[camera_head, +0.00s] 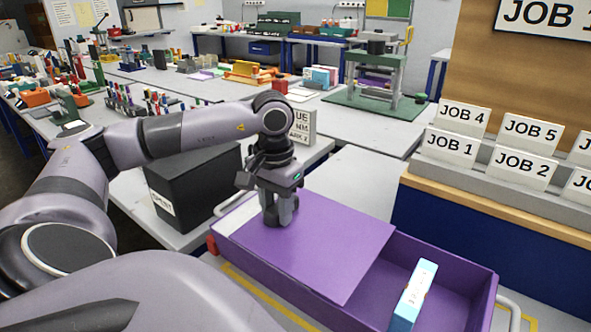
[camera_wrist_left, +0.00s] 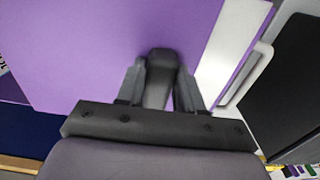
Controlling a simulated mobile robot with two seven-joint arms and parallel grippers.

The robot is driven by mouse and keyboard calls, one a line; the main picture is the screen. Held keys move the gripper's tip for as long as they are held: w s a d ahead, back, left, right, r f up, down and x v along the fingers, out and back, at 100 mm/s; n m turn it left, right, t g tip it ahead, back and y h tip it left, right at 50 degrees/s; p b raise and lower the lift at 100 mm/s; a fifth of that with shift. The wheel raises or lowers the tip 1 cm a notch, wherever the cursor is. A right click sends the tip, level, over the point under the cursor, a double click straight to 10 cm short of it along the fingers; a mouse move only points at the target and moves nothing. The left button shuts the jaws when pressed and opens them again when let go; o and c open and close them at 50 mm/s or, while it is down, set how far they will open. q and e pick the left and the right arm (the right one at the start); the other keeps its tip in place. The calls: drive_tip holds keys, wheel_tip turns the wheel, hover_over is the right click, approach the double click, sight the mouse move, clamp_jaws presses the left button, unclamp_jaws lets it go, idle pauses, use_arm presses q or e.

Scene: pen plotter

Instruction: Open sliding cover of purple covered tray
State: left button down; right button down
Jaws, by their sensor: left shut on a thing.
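The purple tray (camera_head: 455,268) stands on the table at the front right, with its flat purple sliding cover (camera_head: 335,235) over the left and middle part. The right part of the tray is uncovered, and a light-blue and white box (camera_head: 413,296) stands there. My left gripper (camera_head: 281,218) points down at the cover's left part. In the left wrist view, its fingers (camera_wrist_left: 160,88) are shut on a dark handle (camera_wrist_left: 160,66) on the cover (camera_wrist_left: 85,45). The handle is largely hidden by the fingers in the head view. My right gripper is out of view.
A black box (camera_head: 195,190) stands left of the tray. Job cards (camera_head: 523,164) stand on a rack behind the tray at right. A green press stand (camera_head: 376,85) and other benches with tools lie farther back. The grey table behind the tray (camera_head: 350,180) is partly clear.

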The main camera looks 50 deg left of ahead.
use_arm(q)
drive_tip(key=shift+s+a, duration=0.2)
drive_tip(key=shift+a, duration=0.8)
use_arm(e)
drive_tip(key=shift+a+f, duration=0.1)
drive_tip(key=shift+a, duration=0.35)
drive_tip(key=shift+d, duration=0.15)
use_arm(q)
drive_tip(key=c, duration=0.8)
unclamp_jaws()
drive_tip(key=shift+d, duration=0.1)
drive_tip(key=shift+r, duration=0.1)
wheel_tip(320, 180, up, 6)
drive_tip(key=shift+f+p, duration=0.1)
drive_tip(key=shift+p, duration=0.25)
drive_tip(key=shift+r, duration=0.6)
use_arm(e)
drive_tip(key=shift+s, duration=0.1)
